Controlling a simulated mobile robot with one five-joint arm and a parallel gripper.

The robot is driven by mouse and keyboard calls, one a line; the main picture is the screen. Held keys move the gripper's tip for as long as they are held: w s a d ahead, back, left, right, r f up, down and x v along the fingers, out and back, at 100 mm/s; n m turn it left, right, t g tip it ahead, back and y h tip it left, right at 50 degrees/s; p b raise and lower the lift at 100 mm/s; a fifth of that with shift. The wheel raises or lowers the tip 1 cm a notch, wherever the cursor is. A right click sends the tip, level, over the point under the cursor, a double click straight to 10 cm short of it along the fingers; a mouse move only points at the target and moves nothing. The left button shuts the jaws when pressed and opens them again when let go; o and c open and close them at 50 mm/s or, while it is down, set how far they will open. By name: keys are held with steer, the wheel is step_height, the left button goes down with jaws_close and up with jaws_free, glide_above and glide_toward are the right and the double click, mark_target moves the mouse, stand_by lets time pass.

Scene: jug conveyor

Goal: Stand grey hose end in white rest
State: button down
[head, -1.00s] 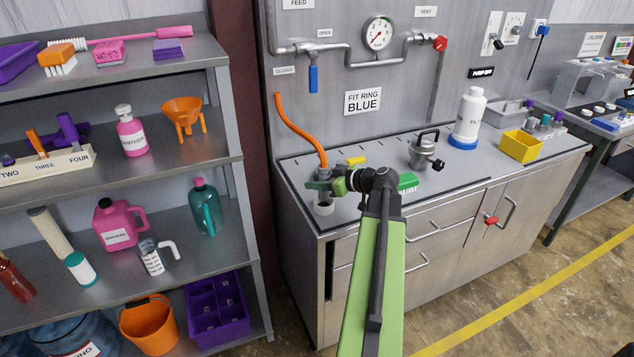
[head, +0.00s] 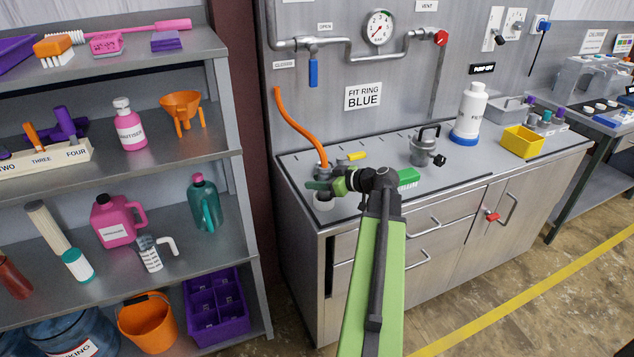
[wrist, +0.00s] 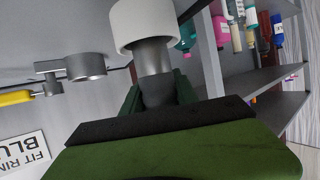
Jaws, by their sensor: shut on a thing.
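The grey hose end (wrist: 157,88) is held between the dark green fingers of my gripper (head: 318,186), which is shut on it. An orange hose (head: 300,126) runs down from the wall to its top in the head view. The white rest (head: 323,203) stands near the front left of the counter, directly under my gripper. In the wrist view, which looks upside down, the white rest (wrist: 143,24) lines up with the tip of the hose end and the two meet. I cannot tell how deep the tip sits in it.
On the counter (head: 440,186), a grey fitting with a yellow handle (head: 356,156) is just behind my gripper. A shelf unit (head: 225,125) stands close on the left.

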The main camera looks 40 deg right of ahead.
steer(key=shift+f+b, duration=0.9)
steer(key=shift+f, duration=0.15)
steer(key=c, duration=0.9)
jaws_free()
steer(key=shift+o, duration=0.2)
steer(key=shift+s+r, duration=0.1)
steer(key=p+v, duration=0.6)
steer(key=v, duration=1.1)
steer(key=shift+p, duration=0.3)
steer(key=shift+r, duration=0.15)
